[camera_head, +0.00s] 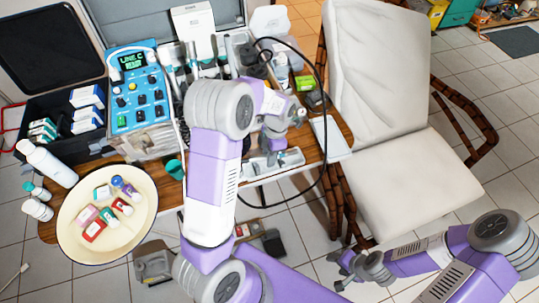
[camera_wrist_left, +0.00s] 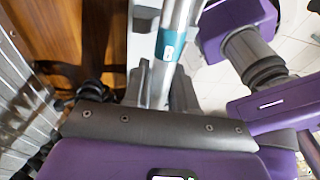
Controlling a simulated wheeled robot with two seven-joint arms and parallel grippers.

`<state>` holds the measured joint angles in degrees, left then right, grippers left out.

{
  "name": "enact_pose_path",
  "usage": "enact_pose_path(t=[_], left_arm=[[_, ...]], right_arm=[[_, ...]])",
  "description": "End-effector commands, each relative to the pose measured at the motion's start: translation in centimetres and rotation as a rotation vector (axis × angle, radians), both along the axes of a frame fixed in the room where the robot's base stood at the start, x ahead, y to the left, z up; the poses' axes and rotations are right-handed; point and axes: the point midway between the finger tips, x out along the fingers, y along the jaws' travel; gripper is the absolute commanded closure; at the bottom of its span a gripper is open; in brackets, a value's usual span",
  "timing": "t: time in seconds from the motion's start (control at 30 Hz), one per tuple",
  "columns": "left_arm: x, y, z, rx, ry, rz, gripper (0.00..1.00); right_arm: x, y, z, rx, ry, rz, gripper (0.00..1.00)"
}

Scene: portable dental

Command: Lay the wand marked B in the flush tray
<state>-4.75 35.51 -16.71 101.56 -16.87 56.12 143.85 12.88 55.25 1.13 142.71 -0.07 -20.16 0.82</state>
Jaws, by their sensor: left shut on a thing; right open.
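My left gripper (camera_head: 272,150) is low over the near edge of the wooden table, partly hidden by my own arm in the head view. In the left wrist view my left gripper (camera_wrist_left: 163,88) is shut on a silver wand with a teal band (camera_wrist_left: 171,42). No letter on the band can be read. A shallow white tray (camera_head: 262,177), which looks like the flush tray, lies directly below the left gripper. I cannot tell whether the wand touches it. My right gripper (camera_head: 345,266) is open and empty, low over the floor at the lower right.
A blue control unit (camera_head: 140,92) with a lit screen reading "LINE C" stands at the back left. Several wands (camera_head: 192,62) stand upright beside it. A dark hose (camera_head: 322,90) loops over the table's right side. A cream bowl (camera_head: 82,232) holds small bottles. A white chair (camera_head: 390,130) stands right.

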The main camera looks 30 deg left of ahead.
Motion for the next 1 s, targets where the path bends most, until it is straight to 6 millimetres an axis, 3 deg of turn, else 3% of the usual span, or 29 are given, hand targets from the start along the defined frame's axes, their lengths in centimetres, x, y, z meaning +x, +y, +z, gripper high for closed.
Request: enact_pose_path(t=[1.0], left_arm=[[0.0,0.0,-1.5,0.001,-0.001,0.001,1.0]], right_arm=[[0.0,0.0,-0.5,0.0,0.0,0.0,0.44]])
